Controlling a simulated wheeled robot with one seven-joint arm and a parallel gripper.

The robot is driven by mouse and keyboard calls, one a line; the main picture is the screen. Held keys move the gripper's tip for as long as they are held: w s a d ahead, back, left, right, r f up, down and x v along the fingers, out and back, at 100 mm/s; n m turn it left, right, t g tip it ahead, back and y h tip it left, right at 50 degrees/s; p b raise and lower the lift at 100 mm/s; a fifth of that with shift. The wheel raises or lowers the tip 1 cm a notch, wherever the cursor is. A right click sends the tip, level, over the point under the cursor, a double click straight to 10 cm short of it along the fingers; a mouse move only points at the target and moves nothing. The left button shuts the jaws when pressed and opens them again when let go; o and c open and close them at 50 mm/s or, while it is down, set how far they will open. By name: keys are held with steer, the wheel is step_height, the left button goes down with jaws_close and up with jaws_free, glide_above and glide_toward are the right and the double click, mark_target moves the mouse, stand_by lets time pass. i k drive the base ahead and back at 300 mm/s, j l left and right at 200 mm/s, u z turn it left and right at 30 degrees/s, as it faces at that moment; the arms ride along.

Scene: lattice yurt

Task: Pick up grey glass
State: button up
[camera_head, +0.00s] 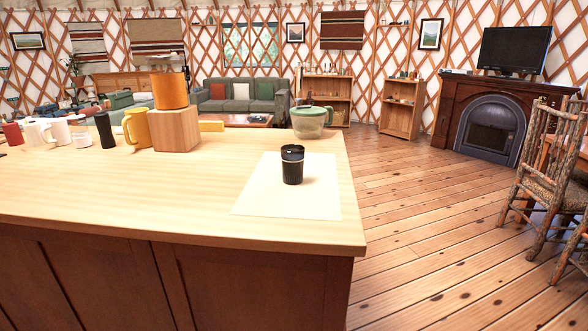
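A dark grey, almost black glass (292,166) with a lighter band near its top stands upright on a pale mat (255,198) on the wooden counter (150,205). It is near the counter's right end, with clear mat around it. No other vessel in view looks more like a grey glass. My gripper is not in view.
Behind the glass stands a green-tinted bowl or jug (310,122). To the left are a wooden block (175,130) bearing an orange pot (169,91), a yellow mug (135,128), a black cylinder (105,130) and several white cups. The front counter is clear.

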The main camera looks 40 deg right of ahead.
mark_target(293, 156)
steer(key=z, duration=0.45)
steer(key=i+j+z, duration=0.1)
steer(key=z, duration=0.3)
steer(key=j+z, duration=0.55)
steer(key=z, duration=0.3)
steer(key=j+z, duration=0.25)
steer(key=z, duration=0.15)
steer(key=k+j+z, duration=0.1)
steer(key=j, duration=0.3)
steer(key=k+j, duration=0.1)
steer(key=j, duration=0.3)
steer(key=k+j+z, duration=0.15)
steer(key=j, duration=0.25)
steer(key=j+z, duration=0.1)
steer(key=j, duration=0.25)
steer(key=k, duration=0.05)
